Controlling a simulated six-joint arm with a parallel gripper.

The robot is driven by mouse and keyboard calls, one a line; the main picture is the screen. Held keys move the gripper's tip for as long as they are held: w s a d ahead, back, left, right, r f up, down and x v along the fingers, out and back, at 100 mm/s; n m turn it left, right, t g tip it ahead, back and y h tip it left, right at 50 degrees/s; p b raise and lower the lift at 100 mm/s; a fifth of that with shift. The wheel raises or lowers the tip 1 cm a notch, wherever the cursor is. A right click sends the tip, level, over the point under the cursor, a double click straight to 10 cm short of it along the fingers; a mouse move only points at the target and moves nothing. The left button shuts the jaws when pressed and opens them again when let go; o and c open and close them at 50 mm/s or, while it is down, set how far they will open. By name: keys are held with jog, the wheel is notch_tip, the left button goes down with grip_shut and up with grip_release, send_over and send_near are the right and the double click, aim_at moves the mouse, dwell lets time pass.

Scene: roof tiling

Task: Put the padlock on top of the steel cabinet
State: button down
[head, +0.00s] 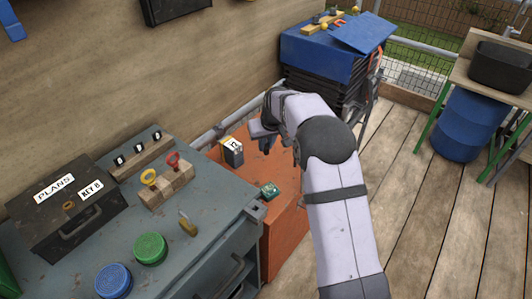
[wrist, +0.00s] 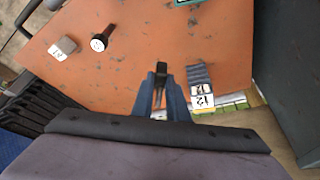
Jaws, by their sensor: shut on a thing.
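A small brass padlock (head: 188,227) with a grey shackle stands on the grey metal cabinet top (head: 215,232), near its front edge, in the head view. The grey cabinet's side (wrist: 290,60) shows at the right of the wrist view.
A dark torch (wrist: 101,41) and grey block (wrist: 63,46) lie on the orange surface. The cabinet top holds a black case (head: 70,208), key blocks (head: 166,186) and round lids (head: 150,247).

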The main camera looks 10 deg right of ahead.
jog(key=shift+r, duration=0.65)
jog(key=shift+r, duration=0.1)
